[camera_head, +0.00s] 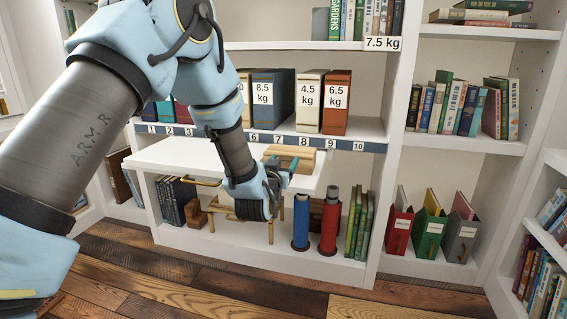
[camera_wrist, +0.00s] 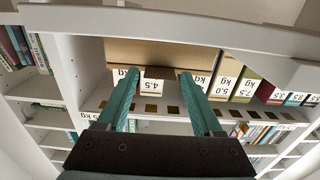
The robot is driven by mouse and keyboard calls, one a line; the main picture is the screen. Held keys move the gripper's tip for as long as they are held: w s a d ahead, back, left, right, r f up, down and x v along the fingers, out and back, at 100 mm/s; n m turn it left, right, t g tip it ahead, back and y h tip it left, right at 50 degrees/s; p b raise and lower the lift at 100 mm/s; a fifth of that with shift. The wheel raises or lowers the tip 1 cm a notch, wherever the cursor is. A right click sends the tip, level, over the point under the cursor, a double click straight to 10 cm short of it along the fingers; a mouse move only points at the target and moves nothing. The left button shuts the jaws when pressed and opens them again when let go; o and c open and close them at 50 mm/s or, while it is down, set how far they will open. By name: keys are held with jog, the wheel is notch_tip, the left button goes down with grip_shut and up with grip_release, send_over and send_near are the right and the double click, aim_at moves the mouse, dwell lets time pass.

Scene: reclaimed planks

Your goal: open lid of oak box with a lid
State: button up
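The oak box (camera_head: 301,154) is a light wooden block on the white pull-out shelf (camera_head: 190,156). It looks closed, though my gripper partly covers its front. My gripper (camera_head: 282,163) reaches toward the box from the front, its two teal fingers spread. In the wrist view my gripper (camera_wrist: 158,78) is open, with nothing seen held between the fingers. A broad tan surface (camera_wrist: 160,52) lies beyond the fingertips there. It may be the box, but I cannot tell for certain, nor whether the fingers touch it.
Labelled binders (camera_head: 336,102) stand behind the box on the numbered shelf. Under the pull-out shelf stand a blue roll (camera_head: 301,223) and a red roll (camera_head: 329,225). The left part of the pull-out shelf is clear. Coloured magazine files (camera_head: 430,232) stand at the right.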

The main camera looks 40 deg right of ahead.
grip_shut()
dwell(0.3)
dwell(0.8)
